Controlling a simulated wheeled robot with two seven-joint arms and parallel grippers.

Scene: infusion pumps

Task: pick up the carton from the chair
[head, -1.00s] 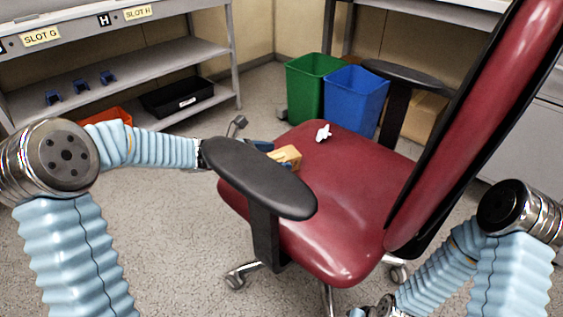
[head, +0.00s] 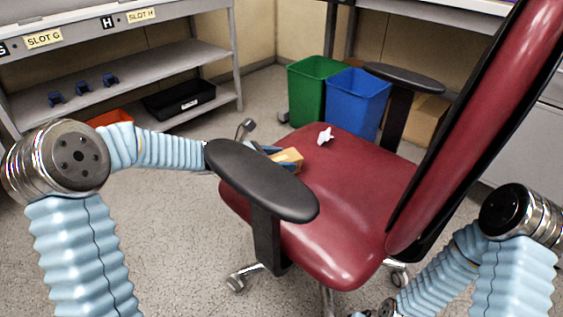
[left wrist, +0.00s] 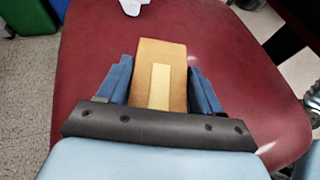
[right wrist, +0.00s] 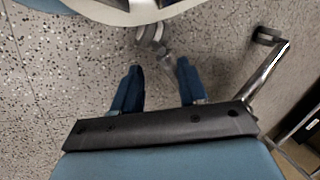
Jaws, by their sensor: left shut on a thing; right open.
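The small tan carton (head: 289,157) is at the left side of the red chair seat (head: 345,220), partly hidden by the near armrest. My left gripper (head: 280,152) reaches past that armrest and is shut on the carton. In the left wrist view the carton (left wrist: 161,70), with a paler strip on it, sits between the two blue fingers (left wrist: 158,85). I cannot tell whether it still touches the seat. My right gripper (right wrist: 158,90) is open and empty over the speckled floor, near a chair leg and caster.
The near armrest (head: 262,180) stands close to my left forearm. A small white object (head: 325,136) lies on the seat's back part. Green (head: 316,92) and blue (head: 356,102) bins stand behind the chair. A grey shelf (head: 120,80) is at the left.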

